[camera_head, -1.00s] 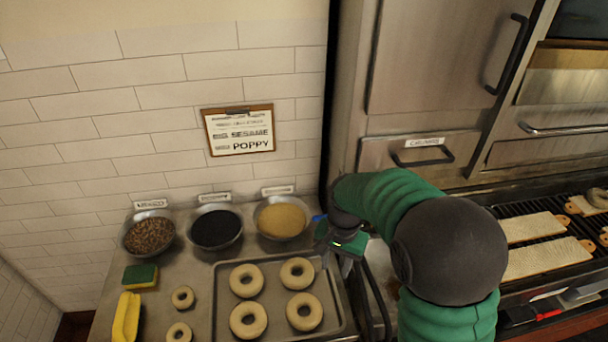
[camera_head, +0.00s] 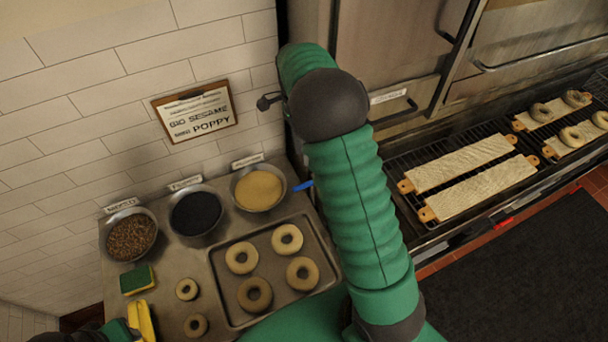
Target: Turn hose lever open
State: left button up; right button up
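No hose lever can be made out in the head view. My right arm rises through the middle of the picture, its dark elbow in front of the wall and the steel cabinet edge. A small dark piece pokes out left of this elbow and seems to be part of my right gripper (camera_head: 268,101); the rest is hidden, so its opening cannot be told. It shows in front of the tiled wall, right of the sign.
Three topping bowls (camera_head: 258,189) line the back of the counter, with a blue-handled tool (camera_head: 303,185) beside them. A bagel tray (camera_head: 222,288), a sponge (camera_head: 137,280) and a yellow item (camera_head: 147,322) are in front. The grill (camera_head: 395,168) holds boards at right.

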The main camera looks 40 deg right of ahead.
aim_at(306, 183)
jog(key=f, duration=0.4)
jog(key=s+f+p, duration=0.1)
jog(key=f, duration=0.2)
jog(key=f+p, duration=0.1)
jog(key=f, duration=0.3)
jog(key=shift+s+f, duration=0.2)
jog(key=shift+f, duration=0.1)
jog(key=shift+s+a, duration=0.15)
jog(key=shift+r, duration=0.1)
jog(key=shift+c, duration=0.5)
jog(key=shift+a, duration=0.1)
grip_shut()
jog(key=shift+w+d+r, duration=0.1)
jog(key=shift+w+d, duration=0.1)
